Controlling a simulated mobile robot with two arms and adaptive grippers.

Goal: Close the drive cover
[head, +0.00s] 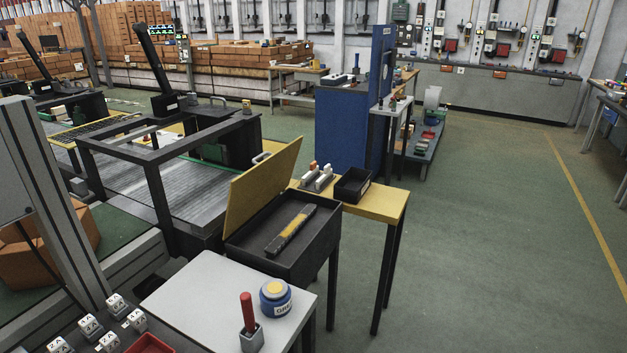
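The drive cover (260,187) is a yellow panel that stands raised and tilted along the left side of a black open box (262,263). A small pale handle (261,158) shows near its upper edge. Inside the box lies a dark bar with a yellow middle (290,231). The inside of the box is open to view from above. Neither of my grippers is in view.
A grey table (205,298) in front holds a blue pot with a yellow top (275,297) and a red-handled tool in a holder (248,320). A yellow-topped bench (384,203) behind the box carries a black tray (353,185). Green floor (480,250) is clear at right.

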